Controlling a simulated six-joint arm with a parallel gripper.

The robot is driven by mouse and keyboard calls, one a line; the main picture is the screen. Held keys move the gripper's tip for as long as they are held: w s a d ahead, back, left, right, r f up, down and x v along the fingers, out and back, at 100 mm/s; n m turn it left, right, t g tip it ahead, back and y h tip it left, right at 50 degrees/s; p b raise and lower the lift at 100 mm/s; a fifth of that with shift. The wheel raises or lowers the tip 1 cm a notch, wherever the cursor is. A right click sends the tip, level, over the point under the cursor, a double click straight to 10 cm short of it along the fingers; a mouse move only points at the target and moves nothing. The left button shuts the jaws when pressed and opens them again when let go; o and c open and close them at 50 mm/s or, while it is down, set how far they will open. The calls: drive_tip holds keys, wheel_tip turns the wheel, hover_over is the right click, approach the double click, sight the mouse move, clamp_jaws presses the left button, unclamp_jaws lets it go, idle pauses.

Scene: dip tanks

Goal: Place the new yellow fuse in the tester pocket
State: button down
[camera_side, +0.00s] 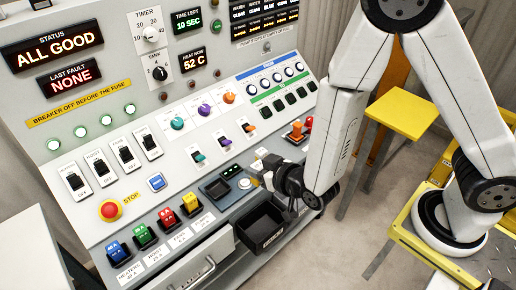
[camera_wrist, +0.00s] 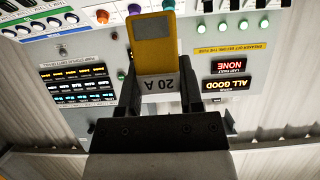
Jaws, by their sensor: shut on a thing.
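My gripper (camera_side: 277,182) is shut on a yellow fuse (camera_wrist: 154,45) marked 20 A, which stands out between the two fingers in the wrist view, where the gripper (camera_wrist: 158,88) fills the lower middle. In the side view the wrist hides the held fuse, or it is too small to make out. The tester appears to be the dark grey unit with a recess (camera_side: 216,188) on the sloping panel, just left of my gripper. Its pocket looks empty. I cannot tell the height of the fuse above the panel.
A black open bin (camera_side: 262,230) sits below my gripper. Blue (camera_side: 118,251), green (camera_side: 144,235), red (camera_side: 168,218) and yellow (camera_side: 190,204) fuses stand in holders at the panel's lower left. A red stop button (camera_side: 110,210) and several switches are above them. A yellow stool (camera_side: 402,114) stands behind.

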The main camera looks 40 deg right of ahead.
drive_tip(key=shift+w, duration=0.1)
drive_tip(key=w+a+f, duration=0.1)
drive_tip(key=w+f, duration=0.2)
drive_tip(key=w, duration=0.1)
drive_tip(key=w+a+f, duration=0.1)
drive_tip(key=w+f, duration=0.1)
drive_tip(key=w, duration=0.2)
drive_tip(key=w+a+f, duration=0.1)
drive_tip(key=w+f, duration=0.2)
drive_tip(key=w, duration=0.1)
drive_tip(key=shift+a+f, duration=0.2)
drive_tip(key=shift+f, duration=0.1)
drive_tip(key=shift+w+a+f, duration=0.1)
drive_tip(key=shift+w+f, duration=0.3)
drive_tip(key=shift+w+f, duration=0.15)
drive_tip(key=shift+f, duration=0.05)
drive_tip(key=shift+w+f, duration=0.1)
drive_tip(key=shift+f, duration=1.5)
drive_tip(key=shift+f, duration=0.1)
